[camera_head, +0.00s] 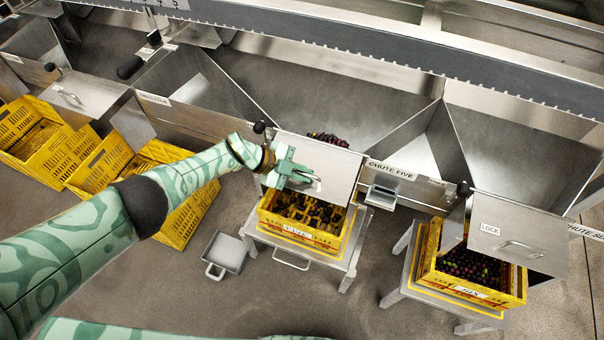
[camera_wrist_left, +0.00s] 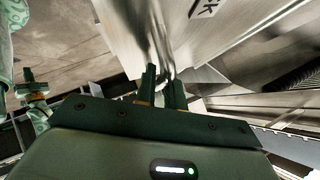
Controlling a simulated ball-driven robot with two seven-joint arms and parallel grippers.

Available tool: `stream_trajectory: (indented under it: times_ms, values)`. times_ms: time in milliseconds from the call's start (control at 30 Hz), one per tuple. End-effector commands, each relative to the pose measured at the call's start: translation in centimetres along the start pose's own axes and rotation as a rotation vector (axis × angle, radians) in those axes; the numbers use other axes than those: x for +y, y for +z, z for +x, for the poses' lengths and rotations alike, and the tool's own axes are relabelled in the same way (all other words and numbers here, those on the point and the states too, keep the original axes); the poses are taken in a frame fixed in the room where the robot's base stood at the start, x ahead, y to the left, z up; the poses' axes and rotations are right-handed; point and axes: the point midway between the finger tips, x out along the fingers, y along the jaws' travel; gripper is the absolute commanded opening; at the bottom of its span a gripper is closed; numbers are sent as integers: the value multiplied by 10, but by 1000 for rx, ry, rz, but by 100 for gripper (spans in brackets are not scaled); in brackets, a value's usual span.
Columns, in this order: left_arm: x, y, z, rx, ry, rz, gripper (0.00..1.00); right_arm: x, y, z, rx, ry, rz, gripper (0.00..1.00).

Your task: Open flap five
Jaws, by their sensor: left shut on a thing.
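Flap five (camera_head: 335,172) is a steel plate on the chute front, left of the label "CHUTE FIVE" (camera_head: 390,170). Dark fruit (camera_head: 328,138) shows behind its upper edge. My left gripper (camera_head: 300,181) is at the flap's face, shut on its handle. The left wrist view shows the two dark fingers (camera_wrist_left: 163,88) around the bar-shaped handle (camera_wrist_left: 163,74), against the steel flap (camera_wrist_left: 200,35). The gripper partly hides the handle in the head view. A yellow crate (camera_head: 320,244) with some dark fruit stands below flap five. My right gripper (camera_wrist_left: 28,88) shows small at the left of the wrist view.
A second flap (camera_head: 545,240) marked "LOCK" stands right, above a fruit-filled crate (camera_head: 510,295). A metal scoop-like pan (camera_head: 225,252) lies on the floor. Yellow crates (camera_head: 100,165) crowd the left. A small steel box (camera_head: 381,196) juts out right of flap five.

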Motion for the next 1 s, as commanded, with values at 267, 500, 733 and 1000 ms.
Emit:
stream_trajectory:
  times_ms: [267, 500, 733, 1000]
  values:
    - [-5, 0, -2, -2, -7, 5, 0, 0, 0, 0, 0, 0, 0, 0]
    - [-4, 0, -1, -1, -6, 4, 33, 0, 0, 0, 0, 0, 0, 0]
    - [-3, -1, -3, -1, -4, 3, 33, 0, 0, -2, 1, 0, 0, 0]
    - [-7, -4, -53, -5, -7, 5, 33, 3, -9, -30, 23, 8, 0, 0]
